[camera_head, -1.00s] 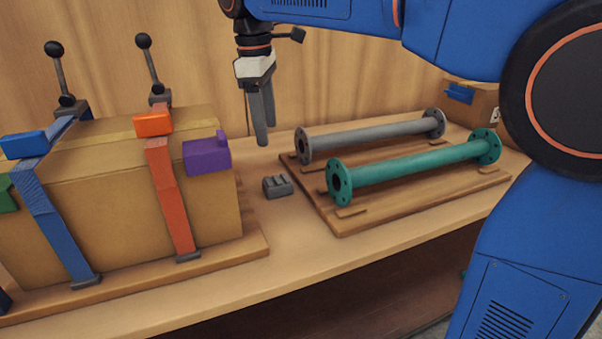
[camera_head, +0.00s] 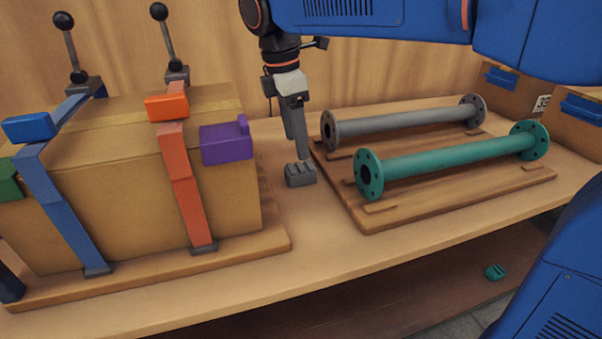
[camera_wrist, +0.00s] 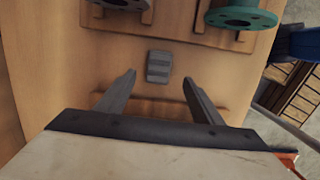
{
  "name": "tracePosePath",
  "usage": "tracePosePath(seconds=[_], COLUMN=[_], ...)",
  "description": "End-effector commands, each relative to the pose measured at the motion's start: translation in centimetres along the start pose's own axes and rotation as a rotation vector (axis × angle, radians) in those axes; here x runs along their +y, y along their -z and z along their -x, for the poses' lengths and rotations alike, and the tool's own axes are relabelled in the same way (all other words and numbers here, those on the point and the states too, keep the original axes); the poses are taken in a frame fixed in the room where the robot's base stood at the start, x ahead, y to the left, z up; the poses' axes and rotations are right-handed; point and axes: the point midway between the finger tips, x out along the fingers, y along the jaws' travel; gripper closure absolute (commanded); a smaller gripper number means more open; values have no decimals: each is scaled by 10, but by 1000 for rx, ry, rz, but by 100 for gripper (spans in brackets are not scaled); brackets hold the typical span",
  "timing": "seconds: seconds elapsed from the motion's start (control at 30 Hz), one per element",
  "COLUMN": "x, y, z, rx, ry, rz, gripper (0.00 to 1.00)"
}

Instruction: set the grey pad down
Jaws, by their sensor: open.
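The grey pad (camera_head: 300,174) is a small ridged block. It rests on the bench top between the strapped cardboard box and the pipe board. In the wrist view the pad (camera_wrist: 159,67) lies beyond my fingertips, roughly centred between them. My gripper (camera_head: 302,155) points down over the pad in the head view, and its fingers partly overlap it there. In the wrist view my gripper (camera_wrist: 158,75) has its two fingers spread apart with nothing between them. The exact gap between fingertips and pad is hard to tell.
A cardboard box (camera_head: 110,210) with blue and orange straps and a purple block (camera_head: 226,143) stands left. A grey flanged pipe (camera_head: 400,124) and a green flanged pipe (camera_head: 450,160) lie on a wooden board (camera_head: 400,212) at right. Bare bench lies in front.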

Motion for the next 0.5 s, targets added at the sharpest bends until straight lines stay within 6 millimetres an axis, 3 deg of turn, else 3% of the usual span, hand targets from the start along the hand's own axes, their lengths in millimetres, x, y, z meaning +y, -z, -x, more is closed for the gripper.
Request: tracePosePath(seconds=[0.1,0.5], x=[0,1], y=[0,0], z=[-19,-51], rx=[-1,-1], ry=[2,2], rz=[-1,0], gripper=[39,39])
